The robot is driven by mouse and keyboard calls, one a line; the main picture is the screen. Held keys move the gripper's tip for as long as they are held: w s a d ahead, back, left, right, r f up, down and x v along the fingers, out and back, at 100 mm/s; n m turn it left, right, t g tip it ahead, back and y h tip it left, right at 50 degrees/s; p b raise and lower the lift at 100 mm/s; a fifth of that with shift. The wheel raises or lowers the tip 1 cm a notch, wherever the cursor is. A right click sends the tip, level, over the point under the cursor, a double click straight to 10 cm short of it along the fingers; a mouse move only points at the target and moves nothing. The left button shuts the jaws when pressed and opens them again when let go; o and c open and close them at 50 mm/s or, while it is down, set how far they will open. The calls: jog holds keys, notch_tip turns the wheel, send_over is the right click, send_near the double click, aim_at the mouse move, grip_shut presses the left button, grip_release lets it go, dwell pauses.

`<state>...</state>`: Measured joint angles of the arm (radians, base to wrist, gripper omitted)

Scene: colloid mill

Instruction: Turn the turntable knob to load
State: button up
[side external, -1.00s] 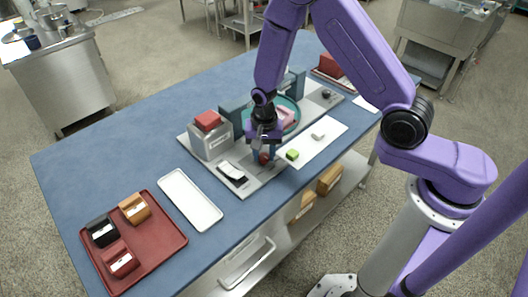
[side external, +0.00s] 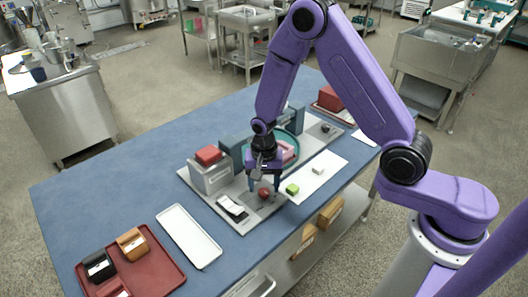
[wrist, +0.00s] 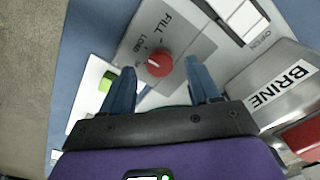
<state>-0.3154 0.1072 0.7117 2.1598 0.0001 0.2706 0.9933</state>
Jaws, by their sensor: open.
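The red knob (wrist: 159,63) sits on a grey panel (wrist: 185,33) in the wrist view, below the printed words FILL and LOAD. A small pale mark shows on the knob's left part; its exact setting is too small to tell. The knob also shows in the side view (side external: 264,194). My gripper (wrist: 160,72) is open, with one blue finger on each side of the knob and gaps between. In the side view my gripper (side external: 264,184) is just above the knob. The teal turntable (side external: 297,148) stands behind it, partly hidden by my arm, with a pink block on it.
A BRINE box with a red top (side external: 209,156) stands left of the knob. A black-and-white switch (side external: 232,208) is at the front left. A green block (side external: 292,189) lies on a white board to the right. A white tray (side external: 188,236) lies further left.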

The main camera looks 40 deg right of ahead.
aim_at(266, 195)
notch_tip(266, 195, up, 16)
jog(key=shift+f, duration=0.15)
dwell(0.3)
jog(key=s+d+r+n, duration=0.2)
jog(key=s+n, duration=0.8)
jog(key=s, duration=0.3)
jog(key=s+d+r+n, duration=0.2)
jog(key=s+d+n, duration=0.1)
jog(key=s+n, duration=0.8)
jog(key=shift+s+n, duration=0.3)
jog(key=shift+s, duration=0.9)
jog(key=shift+d+r, duration=0.1)
